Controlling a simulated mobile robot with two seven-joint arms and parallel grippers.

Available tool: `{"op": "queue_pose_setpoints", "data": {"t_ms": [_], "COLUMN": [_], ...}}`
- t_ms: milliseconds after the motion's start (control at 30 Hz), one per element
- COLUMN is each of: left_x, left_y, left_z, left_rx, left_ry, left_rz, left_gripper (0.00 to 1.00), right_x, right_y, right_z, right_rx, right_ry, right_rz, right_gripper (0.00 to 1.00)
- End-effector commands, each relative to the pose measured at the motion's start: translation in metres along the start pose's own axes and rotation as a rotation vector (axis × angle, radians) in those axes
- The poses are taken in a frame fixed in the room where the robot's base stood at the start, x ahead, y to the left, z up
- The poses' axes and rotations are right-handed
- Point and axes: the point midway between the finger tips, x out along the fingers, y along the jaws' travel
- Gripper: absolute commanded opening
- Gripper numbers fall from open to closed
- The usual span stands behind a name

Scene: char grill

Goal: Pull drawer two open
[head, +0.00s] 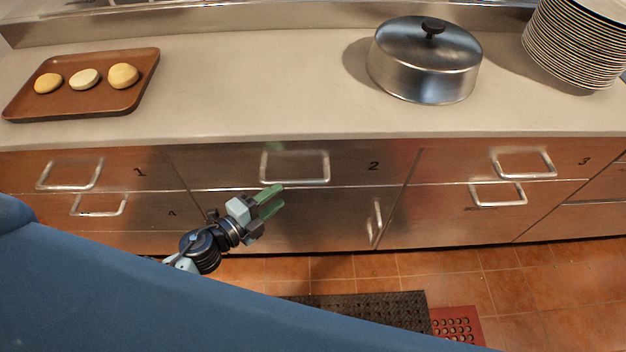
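Drawer two (350,168) has a brushed metal front marked "2" and sits shut, flush with its neighbours under the counter. I cannot tell how far the fingertips are from the handle in depth. My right gripper is not in view.
Drawers one (110,165) and three (570,160) flank it. A door with a vertical handle (374,222) is below. The counter (250,80) holds a brown tray (80,105) with three buns, a lidded pot (425,75) and stacked plates (570,55). A dark mat (370,308) lies on the floor.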

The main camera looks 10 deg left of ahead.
Motion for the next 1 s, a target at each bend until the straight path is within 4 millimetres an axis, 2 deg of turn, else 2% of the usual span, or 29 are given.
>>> {"op": "queue_pose_setpoints", "data": {"t_ms": [233, 700, 1000], "left_x": [0.005, 0.067, 0.079], "left_y": [-0.001, 0.000, 0.000], "left_z": [0.000, 0.000, 0.000], "left_rx": [0.002, -0.001, 0.001], "left_ry": [0.001, 0.000, 0.001], "left_rz": [-0.001, -0.001, 0.000], "left_gripper": [0.38, 0.38, 0.38], "right_x": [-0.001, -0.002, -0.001], "right_y": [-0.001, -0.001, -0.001], "right_z": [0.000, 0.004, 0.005], "right_rx": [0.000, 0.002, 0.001], "right_ry": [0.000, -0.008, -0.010], "right_rz": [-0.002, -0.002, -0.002], "right_gripper": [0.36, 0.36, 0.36]}}
